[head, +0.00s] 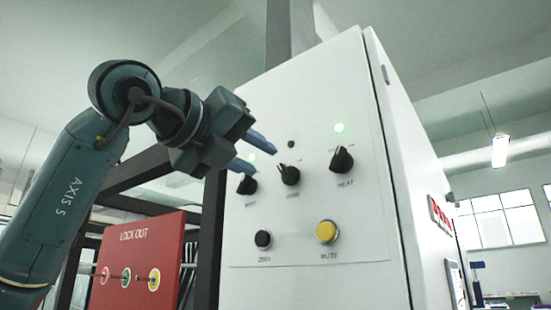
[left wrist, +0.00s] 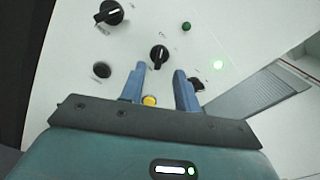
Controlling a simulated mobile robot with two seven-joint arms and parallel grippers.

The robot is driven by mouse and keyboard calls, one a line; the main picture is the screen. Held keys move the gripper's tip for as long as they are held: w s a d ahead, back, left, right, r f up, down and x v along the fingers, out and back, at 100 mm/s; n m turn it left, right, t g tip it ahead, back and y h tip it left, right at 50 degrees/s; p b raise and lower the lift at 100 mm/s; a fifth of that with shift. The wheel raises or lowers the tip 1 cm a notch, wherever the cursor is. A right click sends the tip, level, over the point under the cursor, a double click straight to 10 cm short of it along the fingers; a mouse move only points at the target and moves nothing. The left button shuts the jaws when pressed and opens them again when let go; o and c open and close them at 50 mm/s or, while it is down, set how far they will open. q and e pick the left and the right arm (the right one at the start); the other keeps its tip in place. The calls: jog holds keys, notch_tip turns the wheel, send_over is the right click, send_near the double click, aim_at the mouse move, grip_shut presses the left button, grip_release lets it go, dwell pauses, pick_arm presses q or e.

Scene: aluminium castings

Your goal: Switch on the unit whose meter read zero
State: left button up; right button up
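The white control cabinet (head: 315,100) carries three black rotary knobs. The left knob (head: 247,185) has a lit green lamp by it, partly behind my fingers. The middle knob (head: 289,175) has a dark green lamp (head: 291,144) above it. The right knob (head: 342,160) has a lit green lamp (head: 339,127). No meter shows. My left gripper (head: 263,160) is open and empty in front of the panel. In the left wrist view the middle knob (left wrist: 159,57) appears between the fingertips (left wrist: 160,68); contact cannot be told. My right gripper is out of view.
Below the knobs are a black button (head: 263,239) and a yellow button (head: 327,231) marked MUTE. A red LOCK OUT board (head: 140,245) with coloured rings stands left of the cabinet, by a dark frame (head: 209,240). A window (head: 500,222) is far right.

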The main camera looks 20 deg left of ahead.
aim_at(281, 169)
pick_arm(q)
jog(key=p+x, duration=0.1)
jog(key=x, duration=0.4)
jog(key=shift+w+d, duration=0.15)
jog(key=shift+w, duration=0.2)
jog(key=shift+c, duration=0.3)
grip_shut()
